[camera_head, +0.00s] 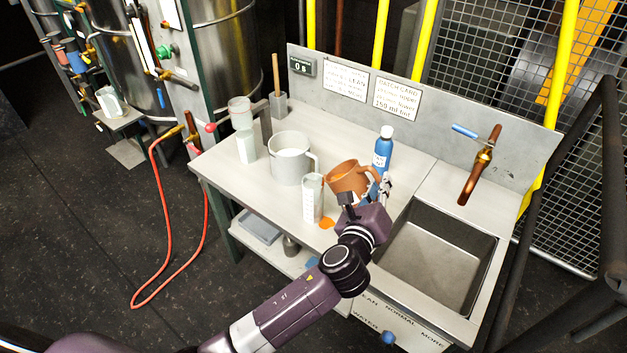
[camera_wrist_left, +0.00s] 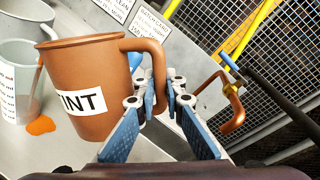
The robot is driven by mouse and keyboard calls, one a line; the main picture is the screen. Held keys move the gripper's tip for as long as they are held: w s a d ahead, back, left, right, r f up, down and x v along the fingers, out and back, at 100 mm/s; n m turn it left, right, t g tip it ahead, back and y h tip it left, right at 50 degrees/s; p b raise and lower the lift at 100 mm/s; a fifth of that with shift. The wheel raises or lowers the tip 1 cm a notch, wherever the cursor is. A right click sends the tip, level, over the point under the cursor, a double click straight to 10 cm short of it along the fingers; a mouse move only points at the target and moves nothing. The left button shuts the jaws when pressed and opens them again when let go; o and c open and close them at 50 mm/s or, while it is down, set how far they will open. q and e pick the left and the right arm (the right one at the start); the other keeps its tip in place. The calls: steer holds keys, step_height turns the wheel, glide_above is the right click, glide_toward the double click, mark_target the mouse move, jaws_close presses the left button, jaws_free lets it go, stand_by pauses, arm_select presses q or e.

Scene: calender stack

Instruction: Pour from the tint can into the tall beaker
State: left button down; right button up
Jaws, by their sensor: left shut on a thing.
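The tint can (camera_head: 347,181) is an orange-brown mug with a handle and a white "TINT" label, the label showing in the wrist view (camera_wrist_left: 85,102). My left gripper (camera_head: 366,193) is shut on the can's handle, between its blue-padded fingers (camera_wrist_left: 160,92). The can appears tilted a little, its lip close to the rim of the clear graduated tall beaker (camera_head: 312,199). The beaker stands on the bench left of the can and is partly cut off in the wrist view (camera_wrist_left: 8,88). Its liquid level is unclear. My right gripper is out of view.
A large white-grey jug (camera_head: 288,160) stands behind the beaker. A blue bottle (camera_head: 382,150) is behind the can. An orange patch (camera_head: 327,223) lies on the bench by the beaker. A sink (camera_head: 436,250) with a copper tap (camera_head: 478,170) is on the right.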

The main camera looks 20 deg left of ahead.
arm_select(q)
steer(key=shift+w+a+r+n+p, duration=0.1)
steer(key=shift+a+r+n+p, duration=0.2)
steer(key=shift+r, duration=0.2)
steer(key=shift+w+a+r+n+p, duration=0.1)
steer(key=shift+a+r+n+p, duration=0.15)
steer(key=shift+r, duration=0.25)
stand_by(0.8)
steer(key=shift+s+d+f+m+t+b, duration=0.85)
steer(key=shift+d+f+m+b, duration=3.5)
steer(key=shift+f, duration=2)
steer(key=shift+y, duration=0.3)
steer(key=r+p, duration=0.3)
steer(key=r, duration=0.1)
steer(key=r+p, duration=0.1)
steer(key=p, duration=0.1)
steer(key=shift+s+a+r+p, duration=0.2)
steer(key=shift+a+r+p, duration=0.1)
steer(key=shift+a+r, duration=0.1)
